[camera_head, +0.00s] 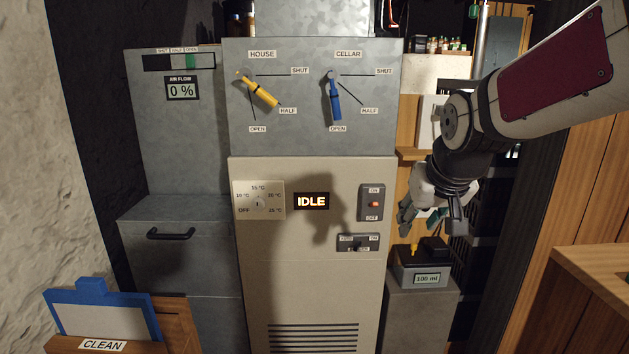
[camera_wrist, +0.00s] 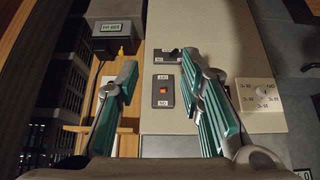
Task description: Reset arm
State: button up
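My gripper (camera_head: 430,221) hangs at the end of my arm, right of the beige cabinet and above the small black-topped box reading 106 ml. In the wrist view my gripper (camera_wrist: 158,62) is open, its two teal-padded fingers apart with nothing between them. That view is upside down. The red rocker switch (camera_wrist: 163,89) shows beyond the gap between the fingers. My gripper appears clear of every surface.
The beige cabinet (camera_head: 300,260) shows IDLE. Above it, the yellow HOUSE lever (camera_head: 262,92) points toward HALF and the blue CELLAR lever (camera_head: 335,100) toward OPEN. The 106 ml box (camera_head: 420,275) stands below my gripper. A wooden counter (camera_head: 600,262) is at right.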

jog(key=s+f+g, duration=0.3)
jog(key=s, duration=1.4)
jog(key=s+f+g, duration=0.2)
jog(key=s+g, duration=0.1)
jog(key=s, duration=1.4)
notch_tip(320, 180, up, 19)
jog(key=t+p, duration=0.3)
jog(key=p, duration=1.4)
jog(key=shift+s, duration=0.35)
jog(key=shift+o, duration=0.6)
jog(key=shift+a, duration=0.1)
